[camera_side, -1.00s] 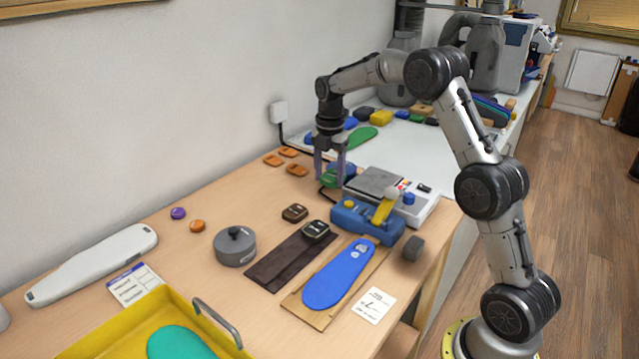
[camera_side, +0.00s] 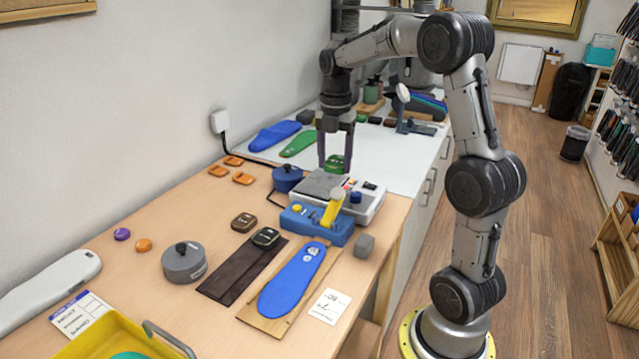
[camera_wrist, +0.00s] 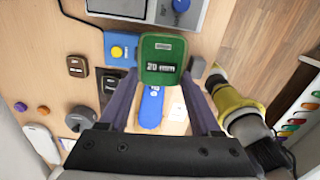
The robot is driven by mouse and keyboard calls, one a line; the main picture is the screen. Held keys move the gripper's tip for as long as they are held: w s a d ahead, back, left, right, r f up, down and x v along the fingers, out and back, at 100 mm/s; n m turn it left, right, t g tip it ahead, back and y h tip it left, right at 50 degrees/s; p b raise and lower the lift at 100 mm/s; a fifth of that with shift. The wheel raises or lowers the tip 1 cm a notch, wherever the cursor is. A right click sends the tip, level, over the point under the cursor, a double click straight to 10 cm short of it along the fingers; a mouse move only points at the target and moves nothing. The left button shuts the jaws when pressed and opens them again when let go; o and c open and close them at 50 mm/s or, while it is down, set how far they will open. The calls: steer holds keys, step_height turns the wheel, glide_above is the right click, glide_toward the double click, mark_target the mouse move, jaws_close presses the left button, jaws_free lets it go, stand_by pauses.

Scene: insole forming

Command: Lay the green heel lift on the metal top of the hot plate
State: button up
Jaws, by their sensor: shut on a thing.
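The green heel lift (camera_side: 335,163) is held between the two fingers of my gripper (camera_side: 335,158), off the table. In the wrist view the heel lift (camera_wrist: 162,50) shows its dark green face with a "20 mm" label, between the fingertips. The hot plate (camera_side: 366,200) is a pale box with a grey metal top (camera_side: 318,184). In the side view the lift appears just above the far edge of that top; the exact gap cannot be told. In the wrist view the hot plate (camera_wrist: 140,8) shows at the top edge, partly hidden.
A blue device (camera_side: 325,228) with a yellow lever (camera_side: 333,208) stands directly in front of the hot plate. A blue round container (camera_side: 287,178) is at its left. A blue insole (camera_side: 291,280), dark strip (camera_side: 235,275) and grey pot (camera_side: 184,262) lie nearer.

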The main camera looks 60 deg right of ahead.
steer(key=shift+s+d+r+m, duration=0.3)
steer(key=shift+s+d+r, duration=0.1)
steer(key=shift+s+d, duration=0.3)
steer(key=shift+d, duration=0.35)
steer(key=w+d+f, duration=0.4)
steer(key=w+d, duration=0.1)
steer(key=w, duration=0.2)
glide_above(319, 186)
steer(key=f, duration=0.4)
steer(key=shift+s+a+f, duration=0.15)
steer(key=shift+s+a, duration=0.2)
steer(key=shift+s, duration=0.05)
steer(key=shift+w+d+f, duration=0.3)
steer(key=shift+w+f, duration=0.1)
steer(key=shift+f, duration=1.85)
steer(key=o, duration=1.3)
steer(key=shift+f, duration=0.15)
